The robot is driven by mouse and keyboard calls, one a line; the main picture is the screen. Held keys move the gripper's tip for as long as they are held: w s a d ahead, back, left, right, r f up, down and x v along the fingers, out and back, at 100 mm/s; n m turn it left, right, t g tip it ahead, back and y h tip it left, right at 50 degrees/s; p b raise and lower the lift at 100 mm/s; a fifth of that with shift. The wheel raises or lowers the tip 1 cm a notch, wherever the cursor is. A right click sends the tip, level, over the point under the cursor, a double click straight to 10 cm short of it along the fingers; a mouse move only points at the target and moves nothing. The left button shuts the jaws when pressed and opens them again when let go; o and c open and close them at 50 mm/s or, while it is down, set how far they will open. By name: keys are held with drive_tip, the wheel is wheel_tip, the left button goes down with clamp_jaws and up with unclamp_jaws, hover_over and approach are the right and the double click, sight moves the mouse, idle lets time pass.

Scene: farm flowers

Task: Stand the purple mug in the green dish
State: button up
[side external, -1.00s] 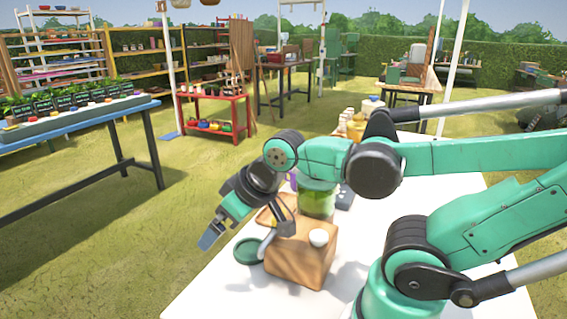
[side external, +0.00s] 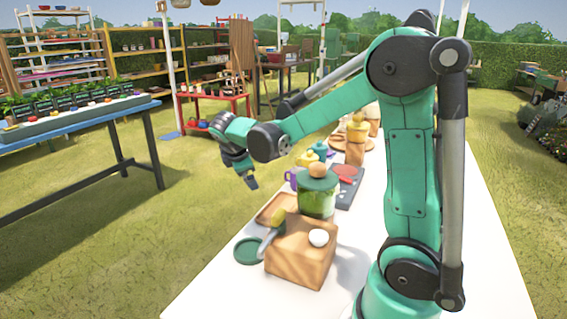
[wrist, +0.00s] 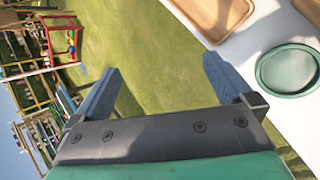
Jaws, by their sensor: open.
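The purple mug (side external: 291,178) shows only in part in the side view, behind and left of the green glass jar (side external: 317,200); the jar hides the rest of it. The green dish (side external: 246,252) lies on the white table near its left edge, beside the wooden block. It also shows, empty, at the right of the wrist view (wrist: 288,70). My gripper (side external: 252,184) is raised beyond the table's left edge, apart from mug and dish. In the wrist view my gripper (wrist: 160,80) is open and empty, with grass beyond its fingers.
The wooden block (side external: 300,255) carries a white egg-like thing (side external: 318,238). A wooden tray (side external: 277,208) lies between dish and mug. A dark board (side external: 349,190) and yellow-lidded pots stand farther back. The white table's (side external: 410,290) front is fairly clear.

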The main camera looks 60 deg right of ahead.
sight(295, 190)
drive_tip(key=d+f+n+g+h, duration=0.1)
drive_tip(key=d+f+g, duration=0.1)
drive_tip(key=d, duration=0.2)
drive_tip(key=s+d+f+n+g+h, duration=0.1)
drive_tip(key=d+f+n+g+h, duration=0.1)
drive_tip(key=d, duration=0.3)
drive_tip(key=d+f+n+g+h, duration=0.1)
drive_tip(key=d+f+n+g, duration=0.1)
drive_tip(key=d, duration=0.2)
drive_tip(key=shift+s+d+f+h, duration=0.2)
drive_tip(key=shift+s+f+h, duration=0.1)
drive_tip(key=shift+f+h, duration=0.1)
drive_tip(key=shift+s+d+f+n+g, duration=0.3)
drive_tip(key=shift+d, duration=0.25)
drive_tip(key=x, duration=0.4)
drive_tip(key=shift+d+f, duration=0.1)
drive_tip(key=shift+d, duration=0.3)
drive_tip(key=shift+c, duration=0.2)
drive_tip(key=c, duration=1.4)
